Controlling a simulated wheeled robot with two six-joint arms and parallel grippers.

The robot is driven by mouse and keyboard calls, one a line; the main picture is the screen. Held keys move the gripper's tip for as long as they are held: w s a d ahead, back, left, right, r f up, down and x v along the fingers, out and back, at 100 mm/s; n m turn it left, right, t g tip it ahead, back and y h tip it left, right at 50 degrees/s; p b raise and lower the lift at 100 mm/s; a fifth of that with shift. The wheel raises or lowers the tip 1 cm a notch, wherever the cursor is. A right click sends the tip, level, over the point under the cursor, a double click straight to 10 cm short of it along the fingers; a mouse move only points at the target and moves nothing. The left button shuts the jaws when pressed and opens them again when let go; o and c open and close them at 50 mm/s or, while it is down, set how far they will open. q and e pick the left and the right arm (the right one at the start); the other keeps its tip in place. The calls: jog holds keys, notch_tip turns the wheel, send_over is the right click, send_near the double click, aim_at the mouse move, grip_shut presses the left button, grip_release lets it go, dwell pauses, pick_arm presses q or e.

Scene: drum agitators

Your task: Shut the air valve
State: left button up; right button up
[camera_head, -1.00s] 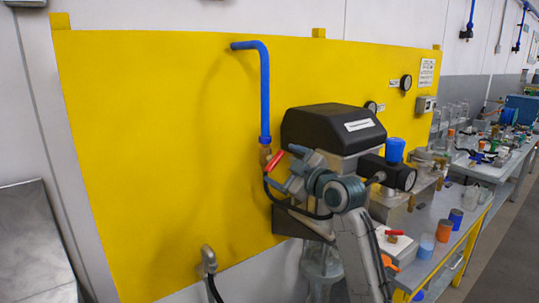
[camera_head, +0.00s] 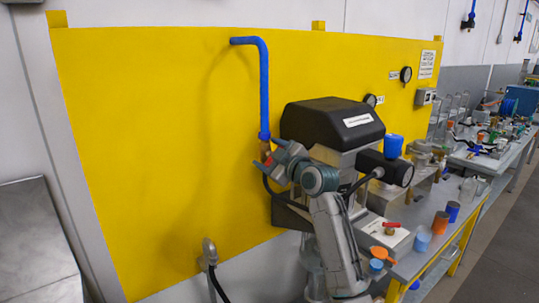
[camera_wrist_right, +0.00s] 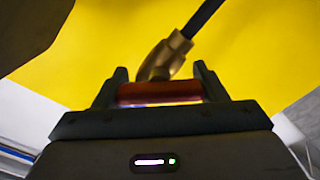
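The air valve's red handle (camera_head: 267,157) is at the lower end of the blue pipe (camera_head: 264,90) on the yellow panel, mostly hidden by my right gripper (camera_head: 267,165). In the right wrist view, the red handle (camera_wrist_right: 160,92) lies crosswise between the fingers of my right gripper (camera_wrist_right: 160,85), close to the palm. The fingers stand well apart, one near each end of the handle. A brass valve body (camera_wrist_right: 165,58) with a dark hose rises just beyond it. My left gripper is not in view.
A black-topped unit (camera_head: 332,122) with a blue knob (camera_head: 393,146) is right beside my arm. The yellow panel (camera_head: 150,150) is clear at left.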

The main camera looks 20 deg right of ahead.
jog(key=shift+m, duration=0.3)
jog(key=m+p, duration=0.1)
jog(key=m, duration=0.2)
jog(key=shift+d+m+p, duration=0.1)
jog(key=shift+m+p, duration=0.4)
jog(key=shift+m, duration=1.8)
jog(key=o, duration=1)
